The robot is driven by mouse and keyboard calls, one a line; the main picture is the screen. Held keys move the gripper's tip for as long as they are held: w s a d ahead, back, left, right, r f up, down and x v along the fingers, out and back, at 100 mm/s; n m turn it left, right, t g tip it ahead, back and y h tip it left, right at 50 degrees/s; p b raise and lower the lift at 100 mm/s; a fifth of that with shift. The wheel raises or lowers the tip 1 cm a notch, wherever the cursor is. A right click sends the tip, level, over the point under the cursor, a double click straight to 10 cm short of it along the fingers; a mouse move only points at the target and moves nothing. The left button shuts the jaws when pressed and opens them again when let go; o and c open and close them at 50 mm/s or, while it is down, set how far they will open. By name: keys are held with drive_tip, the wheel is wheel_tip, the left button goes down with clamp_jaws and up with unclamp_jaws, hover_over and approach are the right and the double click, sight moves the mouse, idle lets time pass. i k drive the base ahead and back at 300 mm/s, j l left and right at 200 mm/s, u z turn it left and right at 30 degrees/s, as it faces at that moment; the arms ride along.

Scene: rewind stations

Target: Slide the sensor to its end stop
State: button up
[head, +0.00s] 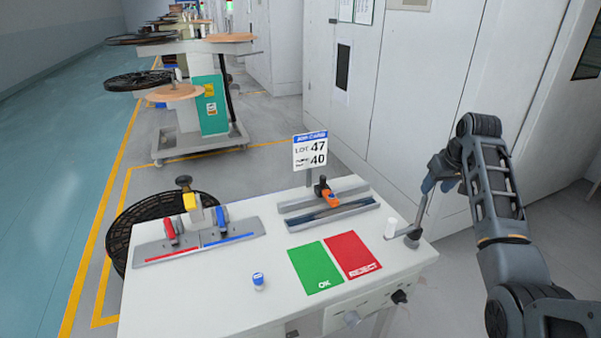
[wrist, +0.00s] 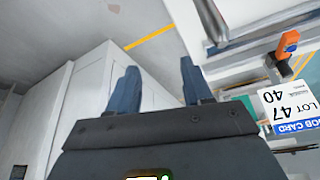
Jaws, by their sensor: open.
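The sensor appears to be the orange and black block (head: 328,195) on a metal slide rail (head: 352,209) at the back right of the bench. It sits near the middle of the rail, behind the green and red pads. Its orange part also shows upper right in the wrist view (wrist: 289,42). My gripper (head: 432,182) is in the air to the right of the bench, well apart from the sensor. In the wrist view my gripper (wrist: 160,84) has its two blue fingers spread, with nothing between them. I cannot make out the end stop.
A job card sign (head: 310,151) stands behind the rail. A splice plate (head: 200,243) with red, yellow and blue clamps lies left.

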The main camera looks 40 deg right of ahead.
sight(322, 190)
drive_tip(key=i+j, duration=0.85)
